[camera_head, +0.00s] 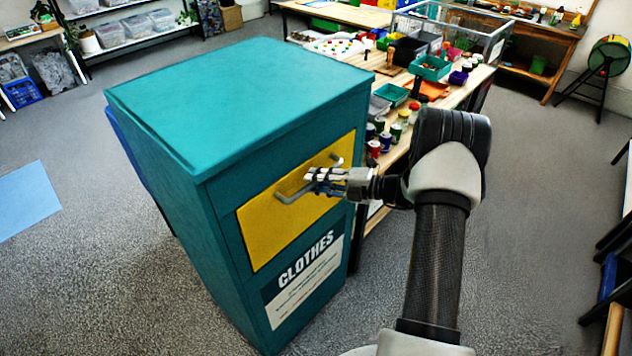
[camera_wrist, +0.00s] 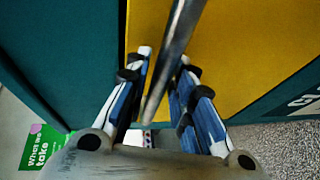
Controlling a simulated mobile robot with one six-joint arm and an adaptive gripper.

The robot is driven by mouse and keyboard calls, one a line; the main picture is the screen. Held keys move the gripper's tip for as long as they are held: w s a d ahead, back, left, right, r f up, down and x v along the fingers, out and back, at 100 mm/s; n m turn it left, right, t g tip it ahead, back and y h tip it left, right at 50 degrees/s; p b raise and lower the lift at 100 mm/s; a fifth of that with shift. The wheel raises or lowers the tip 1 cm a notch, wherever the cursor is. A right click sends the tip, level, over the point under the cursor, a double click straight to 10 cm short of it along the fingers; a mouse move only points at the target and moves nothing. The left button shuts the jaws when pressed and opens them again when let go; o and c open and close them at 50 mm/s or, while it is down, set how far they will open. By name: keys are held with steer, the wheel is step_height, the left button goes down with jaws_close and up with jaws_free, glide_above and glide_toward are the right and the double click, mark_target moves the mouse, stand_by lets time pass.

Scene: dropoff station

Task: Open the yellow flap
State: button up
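A teal clothes bin (camera_head: 235,85) stands in the head view with a yellow flap (camera_head: 268,230) in its upper front. The flap lies flush with the front and looks closed. A grey metal bar handle (camera_head: 292,194) crosses the flap on a slant. My gripper (camera_head: 312,178) is at the middle of the handle and hides part of it. In the wrist view, the fingers of my gripper (camera_wrist: 165,58) are apart, with the handle (camera_wrist: 176,38) running between them. The left finger stands clear of the bar; contact on the right cannot be told. The yellow flap (camera_wrist: 235,50) shows behind.
A white "CLOTHES" label (camera_head: 305,280) is below the flap. A table with paint jars and trays (camera_head: 432,68) stands close to the bin's right side. The grey floor (camera_head: 530,220) is open to the right of my arm.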

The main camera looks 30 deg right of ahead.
steer(key=shift+w+a, duration=0.2)
steer(key=shift+c, duration=0.5)
jaws_close()
